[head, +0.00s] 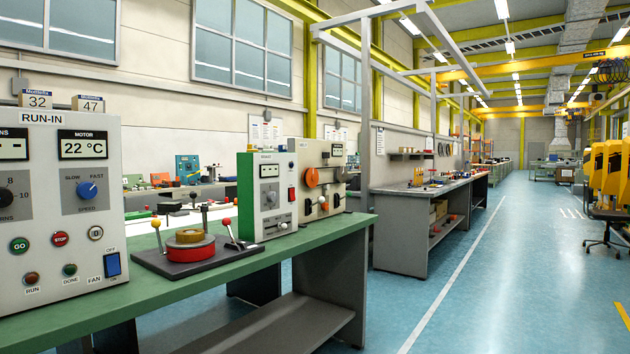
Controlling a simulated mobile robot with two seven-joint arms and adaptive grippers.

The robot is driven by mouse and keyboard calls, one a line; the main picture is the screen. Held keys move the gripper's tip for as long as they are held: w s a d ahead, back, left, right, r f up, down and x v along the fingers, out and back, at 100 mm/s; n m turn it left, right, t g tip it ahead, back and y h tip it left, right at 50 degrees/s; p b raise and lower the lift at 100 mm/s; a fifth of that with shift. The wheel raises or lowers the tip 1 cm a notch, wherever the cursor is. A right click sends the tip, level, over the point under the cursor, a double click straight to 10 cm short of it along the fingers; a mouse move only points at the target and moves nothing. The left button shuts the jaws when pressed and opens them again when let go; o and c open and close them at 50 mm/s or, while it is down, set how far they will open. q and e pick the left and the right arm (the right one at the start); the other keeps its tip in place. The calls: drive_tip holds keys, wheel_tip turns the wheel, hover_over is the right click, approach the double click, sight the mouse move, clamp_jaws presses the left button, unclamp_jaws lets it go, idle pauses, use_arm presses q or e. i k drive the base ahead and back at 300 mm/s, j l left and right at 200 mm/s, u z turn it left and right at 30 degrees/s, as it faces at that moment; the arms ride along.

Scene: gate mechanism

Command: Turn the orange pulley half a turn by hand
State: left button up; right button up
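An orange round part (312,177), which looks like the orange pulley, is on the front face of a beige gate mechanism box (331,157). The box stands at the far end of the green bench, partly behind a green-sided grey unit (268,194). Neither of my grippers is in view.
A green bench (150,290) runs along the left. On it stand a large RUN-IN panel (50,215) and a dark base with a red and tan disc and ball-topped levers (188,247). The blue floor aisle (500,270) on the right is clear. A chair (608,225) stands far right.

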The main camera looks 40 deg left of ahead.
sight(312, 175)
drive_tip(key=i+u, duration=0.35)
drive_tip(key=i, duration=1.4)
drive_tip(key=i+j+z, duration=0.1)
drive_tip(key=i+z, duration=0.15)
drive_tip(key=i, duration=1.45)
drive_tip(key=i+u, duration=0.25)
drive_tip(key=i, duration=0.55)
drive_tip(key=i+l+u, duration=0.25)
drive_tip(key=i, duration=0.6)
drive_tip(key=i+z, duration=0.1)
drive_tip(key=i, duration=0.75)
drive_tip(key=i+j+z, duration=0.1)
drive_tip(key=i, duration=0.75)
drive_tip(key=i+j+u, duration=0.15)
drive_tip(key=i+u, duration=0.6)
drive_tip(key=i, duration=0.15)
drive_tip(key=i+l+u, duration=0.15)
drive_tip(key=i+u, duration=0.6)
drive_tip(key=i+l+u, duration=0.1)
drive_tip(key=i+u, duration=0.25)
drive_tip(key=i+l+u, duration=0.25)
drive_tip(key=i+u, duration=0.15)
drive_tip(key=u, duration=1.85)
